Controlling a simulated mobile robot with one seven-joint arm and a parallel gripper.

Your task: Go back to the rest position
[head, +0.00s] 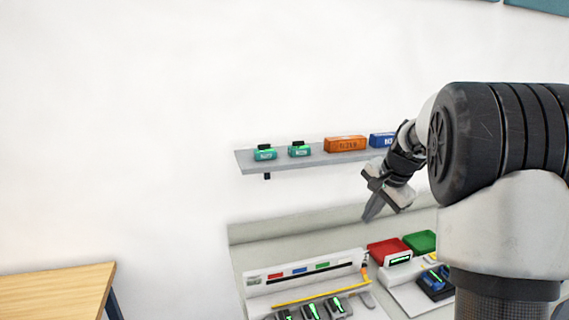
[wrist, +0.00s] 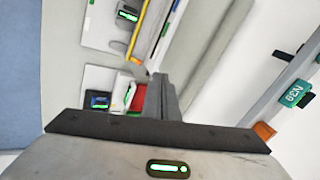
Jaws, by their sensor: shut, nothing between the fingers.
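My gripper (head: 371,211) hangs in the air in the head view, below the wall shelf and above the workbench, with its fingers pointing down and left. In the wrist view the fingers (wrist: 161,82) are together and nothing is held between them. The gripper is apart from the shelf and from the things on the bench. My arm covers the right part of the head view and hides the right end of the shelf and of the bench.
The wall shelf (head: 247,164) carries two green items (head: 264,154), an orange box (head: 345,144) and a blue box (head: 381,140). Below are a red tray (head: 388,252), a green tray (head: 420,242) and several devices (head: 312,311). A wooden table (head: 60,288) stands at left.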

